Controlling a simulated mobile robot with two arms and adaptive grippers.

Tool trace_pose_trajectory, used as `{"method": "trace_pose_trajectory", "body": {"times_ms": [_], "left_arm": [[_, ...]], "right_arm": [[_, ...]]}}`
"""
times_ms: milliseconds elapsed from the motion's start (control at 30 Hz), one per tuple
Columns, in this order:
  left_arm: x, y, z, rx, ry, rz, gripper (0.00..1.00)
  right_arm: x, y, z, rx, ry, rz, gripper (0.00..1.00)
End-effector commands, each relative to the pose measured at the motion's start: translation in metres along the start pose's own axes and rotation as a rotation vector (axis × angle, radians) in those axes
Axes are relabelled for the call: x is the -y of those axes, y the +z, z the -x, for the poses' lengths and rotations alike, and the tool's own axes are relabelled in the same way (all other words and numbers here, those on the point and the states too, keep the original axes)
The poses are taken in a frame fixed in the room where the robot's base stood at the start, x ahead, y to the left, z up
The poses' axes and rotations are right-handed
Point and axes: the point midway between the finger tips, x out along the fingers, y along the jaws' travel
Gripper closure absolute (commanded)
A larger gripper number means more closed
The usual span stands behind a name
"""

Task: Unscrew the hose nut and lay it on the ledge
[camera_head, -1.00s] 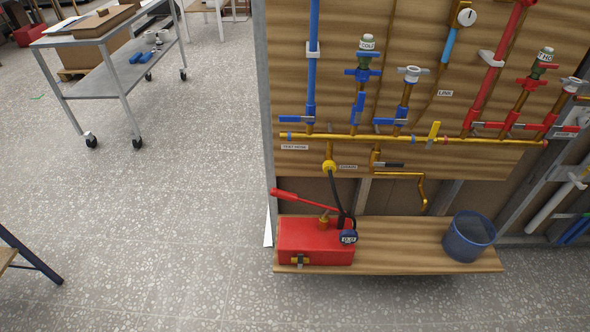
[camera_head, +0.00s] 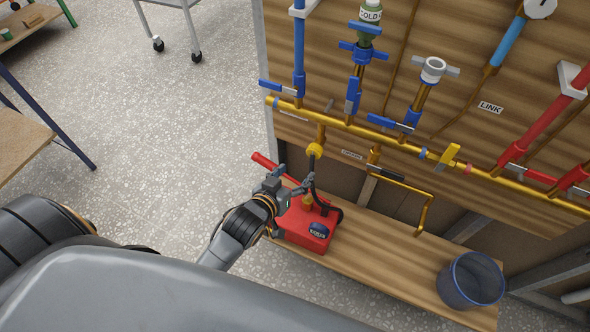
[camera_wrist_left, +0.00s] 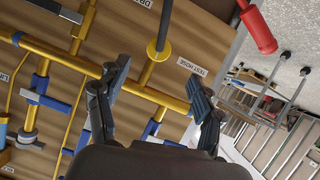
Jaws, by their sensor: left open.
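The hose nut (camera_head: 314,150) is a yellow round fitting between a short brass stub below the manifold and a black hose (camera_head: 312,168). In the left wrist view the yellow nut (camera_wrist_left: 158,50) sits beyond and between my fingertips. My left gripper (camera_head: 300,184) is open, just below the nut in the head view and above the red pump; its fingers (camera_wrist_left: 158,82) hold nothing. The ledge (camera_head: 385,258) is a wooden shelf below the pipe board. My right gripper is not in view.
A red test pump (camera_head: 308,228) with a red lever (camera_head: 266,160) stands on the ledge's left end. A blue-grey bucket (camera_head: 470,282) stands at its right end. The ledge between them is bare. A brass drain pipe (camera_head: 425,208) hangs above it.

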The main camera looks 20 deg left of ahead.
Motion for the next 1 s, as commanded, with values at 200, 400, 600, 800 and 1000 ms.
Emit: {"method": "trace_pose_trajectory", "body": {"times_ms": [200, 400, 600, 800, 1000], "left_arm": [[-0.002, -0.012, -0.01, -0.022, 0.003, 0.006, 0.32], [-0.002, -0.013, -0.047, -0.023, 0.003, 0.006, 0.32], [-0.003, -0.013, -0.087, -0.021, 0.004, 0.005, 0.32], [-0.003, -0.013, -0.118, -0.021, 0.004, 0.007, 0.32], [-0.003, -0.014, -0.133, -0.021, 0.004, 0.006, 0.32]], "right_arm": [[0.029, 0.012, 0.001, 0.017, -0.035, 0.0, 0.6], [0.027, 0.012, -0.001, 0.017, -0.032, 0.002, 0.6], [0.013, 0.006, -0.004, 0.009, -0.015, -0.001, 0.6], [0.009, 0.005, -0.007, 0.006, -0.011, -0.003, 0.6], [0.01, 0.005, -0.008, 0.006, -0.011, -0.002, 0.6]]}}
